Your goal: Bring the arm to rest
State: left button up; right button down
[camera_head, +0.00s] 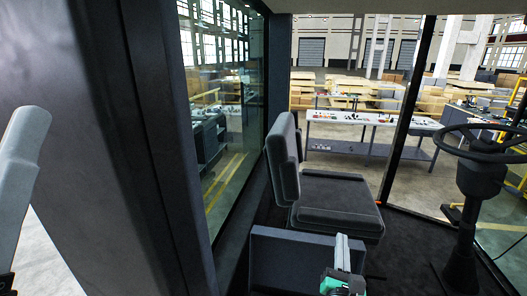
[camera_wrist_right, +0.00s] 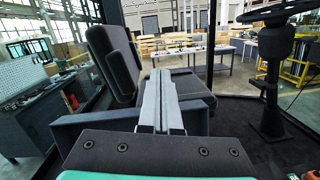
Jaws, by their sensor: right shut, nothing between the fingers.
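My right gripper (camera_head: 342,252) shows at the bottom of the head view, in front of the grey seat (camera_head: 335,195). In the right wrist view its two grey fingers (camera_wrist_right: 158,88) lie together, shut with nothing between them, and point at the seat. A dark box-like armrest or console (camera_head: 285,258) is just left of the gripper in the head view. I cannot tell whether they touch.
A steering wheel on a dark column (camera_head: 480,185) stands at the right. A glass pane (camera_head: 220,120) and a dark pillar (camera_head: 150,130) close off the left. Beyond the cab is a long white table (camera_head: 360,119). Dark floor (camera_head: 405,250) between seat and column is clear.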

jog(key=s+d+r+m+t+h, duration=0.15)
jog(key=s+r+m, duration=0.35)
jog(key=r, duration=0.5)
jog(key=s+d+r+m+t, duration=0.1)
jog(key=s+r+m+t, duration=0.15)
jog(key=r+m, duration=0.5)
jog(key=s+d+r+m+t, duration=0.1)
jog(key=s+r+m, duration=0.3)
jog(key=r, duration=0.7)
jog(key=s+a+r+m+t+y, duration=0.4)
jog(key=s+r+m+y, duration=0.3)
jog(key=s+m, duration=0.5)
jog(key=shift+a+r+m+y, duration=0.3)
jog(key=shift+a+m+y, duration=0.25)
jog(key=shift+y, duration=0.5)
jog(key=shift+s+h, duration=0.1)
jog(key=shift+h, duration=0.2)
